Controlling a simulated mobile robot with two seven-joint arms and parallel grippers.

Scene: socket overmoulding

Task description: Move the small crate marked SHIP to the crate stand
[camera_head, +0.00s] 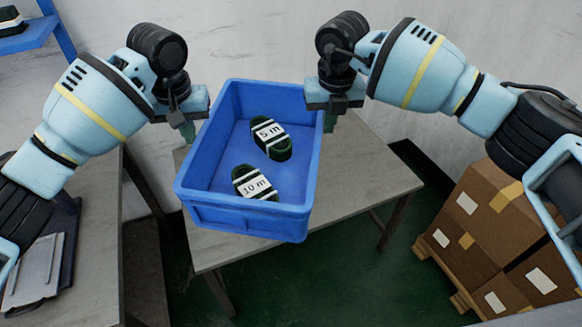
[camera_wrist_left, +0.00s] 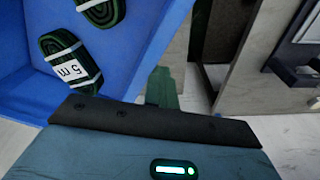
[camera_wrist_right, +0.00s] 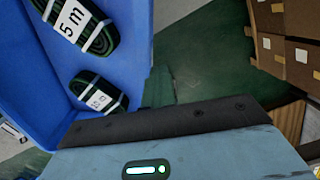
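A blue open crate (camera_head: 200,150) is at the middle of the head view, over a grey table. I see no SHIP mark on its visible sides. It holds two dark green cable coils, labelled 5 m (camera_head: 270,135) and 10 m (camera_head: 255,185). My left gripper (camera_head: 188,132) is beside the crate's left wall, its fingers together just outside it. My right gripper (camera_head: 330,122) is likewise just outside the right wall. The fingers show close to the walls in the left wrist view (camera_wrist_left: 162,88) and right wrist view (camera_wrist_right: 158,88); contact is unclear. Whether the crate rests or hangs is unclear.
The grey table (camera_head: 375,175) has bare top to the right of the crate. Cardboard boxes (camera_head: 485,225) stand on a pallet at the right. Another table (camera_head: 95,215) is at the left. A blue shelf (camera_head: 28,38) is at the upper left.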

